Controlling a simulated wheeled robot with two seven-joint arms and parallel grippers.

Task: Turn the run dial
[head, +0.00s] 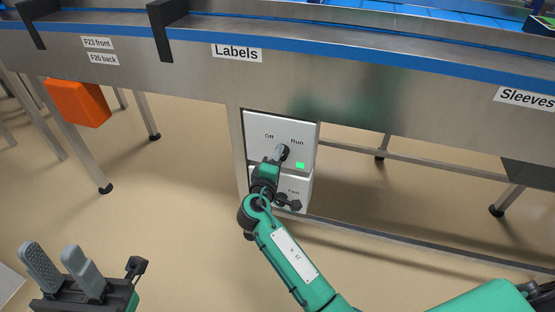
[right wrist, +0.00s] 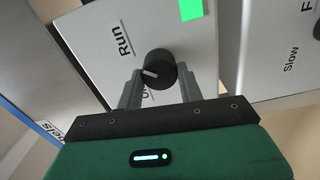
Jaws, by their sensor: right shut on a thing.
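The run dial (head: 284,150) is a round black knob on a white panel (head: 260,125) under the conveyor, below the words Off and Run. In the right wrist view the dial (right wrist: 160,66) has a white mark pointing roughly between the two words. My right gripper (head: 276,158) is at the panel, shut on the dial; in the right wrist view its fingers (right wrist: 159,82) lie on either side of the knob. Its arm covers part of the lower panel. My left gripper (head: 62,262) is open and empty at the lower left, far from the panel.
A lit green square (head: 300,165) is right of the dial. A lower white box (head: 304,183) marked Fast has a dark knob, partly hidden by my arm. The conveyor's steel side (head: 330,85) runs above. An orange box (head: 78,102) hangs at left.

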